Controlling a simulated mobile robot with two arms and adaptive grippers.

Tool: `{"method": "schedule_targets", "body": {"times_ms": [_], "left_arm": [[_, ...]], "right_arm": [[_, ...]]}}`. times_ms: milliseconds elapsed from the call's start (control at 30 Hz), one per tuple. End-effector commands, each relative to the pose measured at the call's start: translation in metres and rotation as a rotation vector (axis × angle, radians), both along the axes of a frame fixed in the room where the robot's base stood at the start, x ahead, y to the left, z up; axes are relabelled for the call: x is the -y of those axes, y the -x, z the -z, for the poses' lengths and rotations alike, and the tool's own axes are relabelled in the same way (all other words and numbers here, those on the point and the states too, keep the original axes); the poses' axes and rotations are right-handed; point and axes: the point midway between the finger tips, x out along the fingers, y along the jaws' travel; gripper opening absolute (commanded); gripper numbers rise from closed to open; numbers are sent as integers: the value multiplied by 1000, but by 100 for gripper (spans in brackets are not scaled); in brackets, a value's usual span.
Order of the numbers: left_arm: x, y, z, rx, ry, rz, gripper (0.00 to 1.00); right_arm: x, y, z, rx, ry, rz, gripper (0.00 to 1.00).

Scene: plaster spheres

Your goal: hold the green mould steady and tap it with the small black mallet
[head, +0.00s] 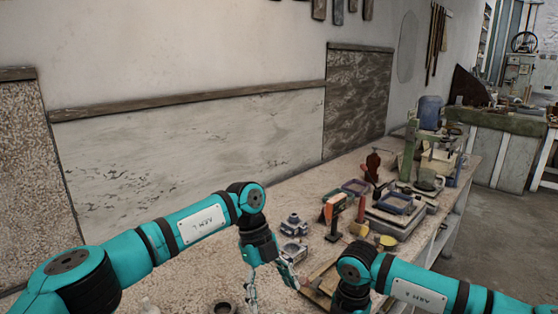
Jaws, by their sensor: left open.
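My left gripper (272,290) points down over the near part of the worktop, its two fingers apart and nothing seen between them. A small dark tool (333,226) stands upright on a black block-like end, right of and beyond my left gripper; it may be the black mallet. I cannot make out the green mould for sure. An orange-and-green piece (335,205) shows just behind the dark tool, but I cannot tell what it is. My right arm comes in from the right and bends down at the bottom edge; its gripper is out of the frame.
The long speckled worktop (175,262) runs along the wall. Grey metal blocks (293,225) sit just beyond my left gripper. A red-handled tool (361,209), a yellow cup (386,242) and blue-rimmed trays (396,203) crowd the right. A small dark cup (222,307) is at the bottom.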

Motion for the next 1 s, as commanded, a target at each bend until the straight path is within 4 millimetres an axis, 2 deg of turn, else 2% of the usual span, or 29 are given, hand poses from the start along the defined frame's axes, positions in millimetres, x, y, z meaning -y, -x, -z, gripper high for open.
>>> {"method": "schedule_targets", "body": {"times_ms": [167,600,800,1000], "left_arm": [[-4,3,15,-10,-62,-22,83],[7,16,62,-10,-57,-21,83],[10,18,72,-9,-57,-20,83],[10,19,73,-8,-56,-20,83]], "right_arm": [[0,0,0,1,-1,0,0],[0,0,0,1,-1,0,0],[0,0,0,1,-1,0,0],[0,0,0,1,-1,0,0]]}}
